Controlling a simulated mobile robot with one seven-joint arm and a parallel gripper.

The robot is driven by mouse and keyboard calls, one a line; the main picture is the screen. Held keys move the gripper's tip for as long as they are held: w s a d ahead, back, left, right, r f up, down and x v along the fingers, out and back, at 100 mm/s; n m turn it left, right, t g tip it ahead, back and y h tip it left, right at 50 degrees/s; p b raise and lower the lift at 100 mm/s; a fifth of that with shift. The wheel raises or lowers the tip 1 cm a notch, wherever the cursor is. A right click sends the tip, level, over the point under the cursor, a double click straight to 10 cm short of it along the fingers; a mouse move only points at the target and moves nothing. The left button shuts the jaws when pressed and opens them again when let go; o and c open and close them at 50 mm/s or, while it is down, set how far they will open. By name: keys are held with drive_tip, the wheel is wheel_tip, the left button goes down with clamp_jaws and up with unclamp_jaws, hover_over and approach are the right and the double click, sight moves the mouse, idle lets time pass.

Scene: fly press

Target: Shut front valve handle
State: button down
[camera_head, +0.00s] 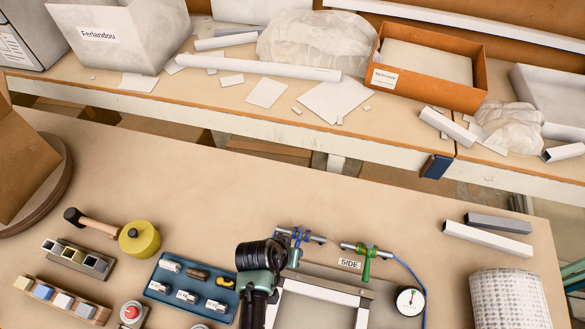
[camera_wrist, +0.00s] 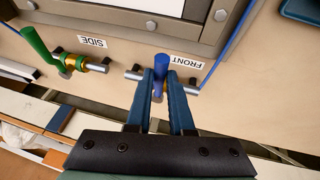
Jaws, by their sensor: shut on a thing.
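The front valve has a blue handle (camera_wrist: 161,64) beside the FRONT label (camera_wrist: 186,62) in the wrist view. My gripper (camera_wrist: 160,76) has its two blue fingers on either side of this handle and is shut on it. The handle stands roughly at right angles to its metal pipe (camera_wrist: 190,92). The side valve has a green handle (camera_wrist: 36,44) and a SIDE label (camera_wrist: 92,42), and lies to the left in the wrist view. In the head view, my arm stands close beside the front valve, and the grip is hard to make out.
In the head view, a pressure gauge (camera_head: 410,301) with a blue hose is right of the metal frame (camera_head: 316,295). The table's middle is clear.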

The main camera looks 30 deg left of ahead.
idle(0.4)
drive_tip(key=c, duration=0.8)
unclamp_jaws()
drive_tip(key=v, duration=1.3)
drive_tip(key=shift+w, duration=0.1)
